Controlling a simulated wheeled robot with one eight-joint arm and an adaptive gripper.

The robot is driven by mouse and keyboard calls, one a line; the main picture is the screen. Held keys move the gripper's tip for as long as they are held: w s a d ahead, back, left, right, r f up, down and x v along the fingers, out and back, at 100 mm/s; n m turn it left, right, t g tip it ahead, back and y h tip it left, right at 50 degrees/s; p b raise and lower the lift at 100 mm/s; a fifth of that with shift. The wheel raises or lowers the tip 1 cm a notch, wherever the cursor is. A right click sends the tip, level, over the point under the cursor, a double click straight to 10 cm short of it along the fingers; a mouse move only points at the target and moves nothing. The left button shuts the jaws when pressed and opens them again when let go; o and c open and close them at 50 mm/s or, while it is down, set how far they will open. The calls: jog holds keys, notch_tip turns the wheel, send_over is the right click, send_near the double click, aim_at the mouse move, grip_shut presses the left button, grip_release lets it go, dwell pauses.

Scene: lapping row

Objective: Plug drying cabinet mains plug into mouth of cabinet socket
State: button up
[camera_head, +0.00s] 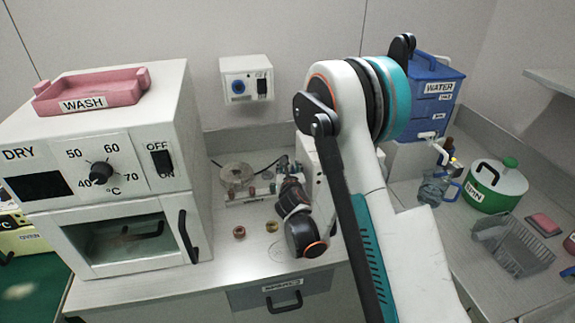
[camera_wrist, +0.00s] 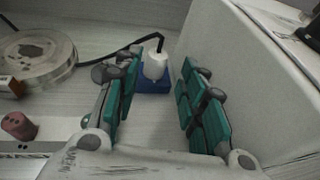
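The cabinet socket (camera_head: 239,87) is a blue round mouth on a white wall box, with a rocker switch to its right. The white drying cabinet (camera_head: 110,150) stands at left with a dial and glass door. In the wrist view a white plug (camera_wrist: 155,63) with a black cord stands upright in a blue block (camera_wrist: 154,84) on the counter. My gripper (camera_head: 283,164) is low over the counter; in the wrist view my gripper (camera_wrist: 160,66) is open, its teal-padded fingers either side of the plug, which lies beyond, apparently untouched. In the head view the plug cannot be made out.
A white box (camera_wrist: 245,75) rises close to my right finger. A round coil or reel (camera_wrist: 38,58) and a rack with coloured pieces (camera_head: 250,196) lie to the left. A pink WASH tray (camera_head: 90,90) sits on the cabinet. A blue WATER container (camera_head: 432,95) stands at right.

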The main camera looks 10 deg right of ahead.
jog(key=x, duration=0.1)
jog(key=b+x, duration=0.1)
jog(key=x, duration=0.1)
jog(key=b+x, duration=0.1)
jog(key=x, duration=0.1)
jog(key=shift+w+f, duration=0.2)
jog(key=shift+f, duration=0.15)
jog(key=shift+w, duration=0.5)
jog(key=c, duration=0.8)
